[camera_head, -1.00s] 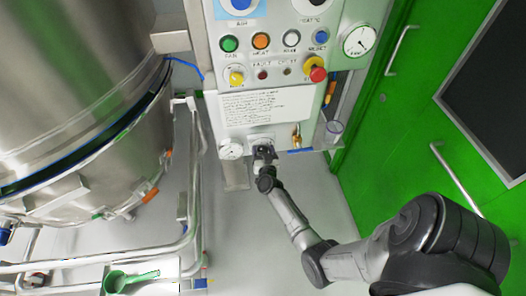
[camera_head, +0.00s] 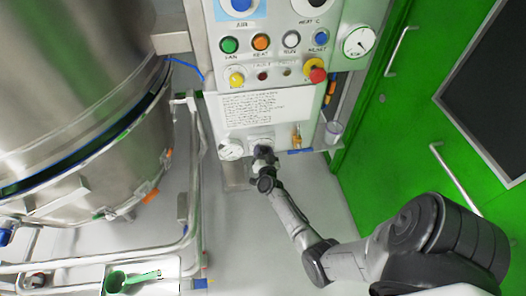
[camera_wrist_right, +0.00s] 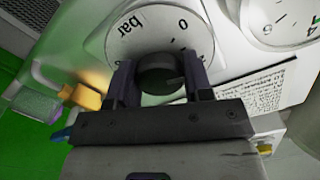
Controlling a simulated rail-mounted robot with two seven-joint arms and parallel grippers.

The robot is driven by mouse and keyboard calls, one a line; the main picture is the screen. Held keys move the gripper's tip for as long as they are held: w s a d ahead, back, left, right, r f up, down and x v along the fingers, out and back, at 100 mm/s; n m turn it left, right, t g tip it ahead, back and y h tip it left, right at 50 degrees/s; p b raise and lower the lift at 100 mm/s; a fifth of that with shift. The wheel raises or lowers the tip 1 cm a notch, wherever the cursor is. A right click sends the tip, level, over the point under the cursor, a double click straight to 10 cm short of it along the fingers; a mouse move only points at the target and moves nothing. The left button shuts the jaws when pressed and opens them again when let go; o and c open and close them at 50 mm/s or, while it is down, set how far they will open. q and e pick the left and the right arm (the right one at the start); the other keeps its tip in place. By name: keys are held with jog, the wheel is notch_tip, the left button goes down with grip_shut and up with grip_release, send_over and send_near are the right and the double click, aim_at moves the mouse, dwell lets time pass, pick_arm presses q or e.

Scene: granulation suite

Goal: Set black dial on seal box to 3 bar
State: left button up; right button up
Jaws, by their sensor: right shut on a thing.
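The black dial (camera_wrist_right: 160,76) sits on a round white scale plate (camera_wrist_right: 190,30) marked "bar" and "0" in the right wrist view. My right gripper (camera_wrist_right: 160,68) is shut on the dial, with one finger on each side of it. The dial's setting cannot be read, as the fingers hide part of the scale. In the head view my right gripper (camera_head: 258,156) is at the lower front of the white seal box (camera_head: 285,128) and largely hides the dial. A round gauge (camera_head: 231,149) is just left of it; it also shows in the right wrist view (camera_wrist_right: 285,18). My left gripper is not in view.
A brass fitting (camera_head: 296,140) is right of the dial. A written label (camera_head: 253,107) is above it. Coloured buttons (camera_head: 261,42) and a red-topped knob (camera_head: 317,75) are higher up. A steel vessel (camera_head: 75,95) stands left, a green door (camera_head: 405,120) right.

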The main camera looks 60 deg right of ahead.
jog(key=m, duration=0.3)
jog(key=shift+m, duration=0.4)
jog(key=m, duration=0.3)
jog(key=shift+m, duration=0.3)
jog(key=shift+m+b, duration=0.3)
jog(key=shift+m, duration=0.5)
jog(key=o, duration=0.9)
